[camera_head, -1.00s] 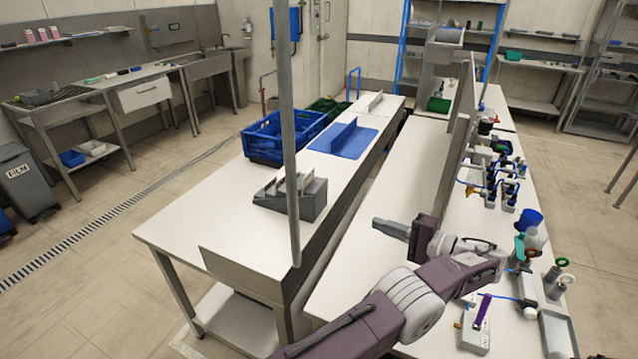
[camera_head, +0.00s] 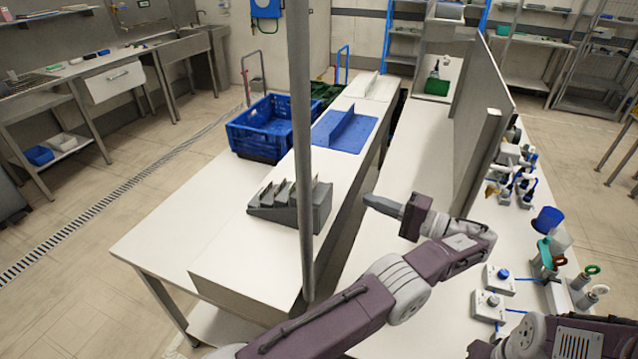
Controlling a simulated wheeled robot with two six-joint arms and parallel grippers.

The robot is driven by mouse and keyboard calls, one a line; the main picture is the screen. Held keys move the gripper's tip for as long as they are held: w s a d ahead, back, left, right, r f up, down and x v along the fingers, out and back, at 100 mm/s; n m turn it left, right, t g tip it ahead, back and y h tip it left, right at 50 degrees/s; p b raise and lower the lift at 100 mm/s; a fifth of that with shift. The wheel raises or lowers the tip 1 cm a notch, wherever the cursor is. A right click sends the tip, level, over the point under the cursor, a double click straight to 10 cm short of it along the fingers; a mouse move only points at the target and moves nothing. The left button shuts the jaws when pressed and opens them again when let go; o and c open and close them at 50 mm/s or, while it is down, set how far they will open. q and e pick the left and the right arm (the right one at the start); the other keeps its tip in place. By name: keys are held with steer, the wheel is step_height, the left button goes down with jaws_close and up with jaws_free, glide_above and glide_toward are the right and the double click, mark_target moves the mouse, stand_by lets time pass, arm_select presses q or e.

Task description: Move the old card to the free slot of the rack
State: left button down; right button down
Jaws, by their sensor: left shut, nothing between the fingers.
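I cannot tell which one is the old card or which slot is free. My left gripper (camera_head: 369,200) is shut and empty. It is to the right of the rack, apart from it, over the gap side of the white conveyor bench, and points left. My right gripper is out of view; only a link of my right arm shows at the bottom right.
A grey vertical pole (camera_head: 302,120) stands in front of the rack. A blue crate (camera_head: 265,143) and a blue mat with an upright divider (camera_head: 344,128) lie beyond. A tall grey panel (camera_head: 482,125) rises at the right. Small knob boxes (camera_head: 489,306) sit at lower right.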

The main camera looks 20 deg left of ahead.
mark_target(324, 196)
arm_select(q)
steer(key=a, duration=0.8)
steer(key=a+p, duration=0.1)
steer(key=a, duration=0.3)
steer(key=shift+s+r, duration=0.15)
steer(key=shift+s, duration=0.25)
steer(key=shift+s+a, duration=0.3)
steer(key=shift+a, duration=0.1)
